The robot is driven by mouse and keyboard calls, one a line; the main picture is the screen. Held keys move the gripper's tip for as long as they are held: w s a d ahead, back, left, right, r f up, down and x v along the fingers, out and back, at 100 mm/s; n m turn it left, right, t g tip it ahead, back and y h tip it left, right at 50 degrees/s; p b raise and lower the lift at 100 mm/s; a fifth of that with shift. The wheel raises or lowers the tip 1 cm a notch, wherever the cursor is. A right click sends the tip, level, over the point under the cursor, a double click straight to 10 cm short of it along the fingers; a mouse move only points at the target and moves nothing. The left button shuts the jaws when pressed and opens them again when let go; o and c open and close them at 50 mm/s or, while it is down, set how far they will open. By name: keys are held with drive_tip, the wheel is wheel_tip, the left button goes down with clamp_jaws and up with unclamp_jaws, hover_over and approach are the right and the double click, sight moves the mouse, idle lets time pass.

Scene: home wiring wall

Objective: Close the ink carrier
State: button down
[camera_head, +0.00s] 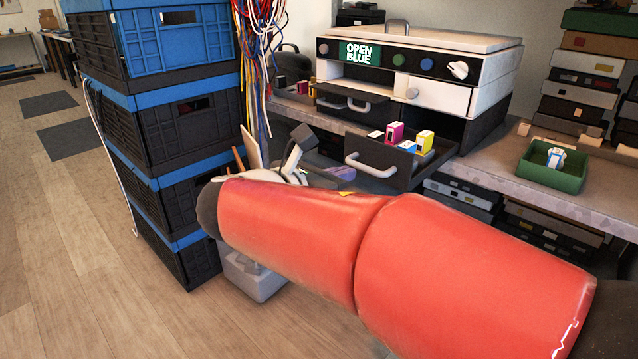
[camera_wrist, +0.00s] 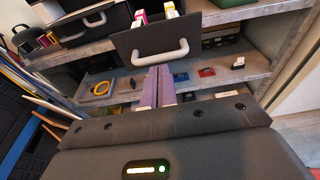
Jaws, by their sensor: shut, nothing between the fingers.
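The ink carrier (camera_head: 376,155) is a dark drawer with a light grey bar handle, and it stands pulled out from the printer (camera_head: 490,75). It holds a magenta cartridge (camera_head: 395,133), a yellow cartridge (camera_head: 425,141) and a cyan one (camera_head: 408,147). In the wrist view the carrier's front (camera_wrist: 135,42) and its handle (camera_wrist: 160,53) face me. My gripper (camera_wrist: 159,70) is shut and empty, with its fingertips just below the handle in that view. I cannot tell whether they touch it. In the head view my red arm hides much of the gripper.
Another dark drawer (camera_head: 352,103) with a handle sits partly out to the left of the carrier. A green tray (camera_head: 555,170) lies on the bench at right. Stacked blue and black crates (camera_head: 180,130) and hanging cables (camera_head: 257,60) stand at left. Shelves lie below the bench.

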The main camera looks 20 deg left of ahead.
sight(363, 168)
drive_tip(key=shift+x, duration=1.6)
drive_tip(key=shift+w, duration=0.1)
drive_tip(key=r+p+x, duration=0.1)
drive_tip(key=p+x, duration=0.1)
drive_tip(key=x, duration=0.5)
drive_tip(key=r+p+x, duration=0.2)
drive_tip(key=x, duration=0.6)
drive_tip(key=r+p+x, duration=0.1)
drive_tip(key=p+x, duration=0.1)
drive_tip(key=x, duration=0.5)
drive_tip(key=shift+w+d+r+p, duration=0.1)
drive_tip(key=shift+w+d+p, duration=0.3)
drive_tip(key=shift+w, duration=0.25)
drive_tip(key=shift+s, duration=0.1)
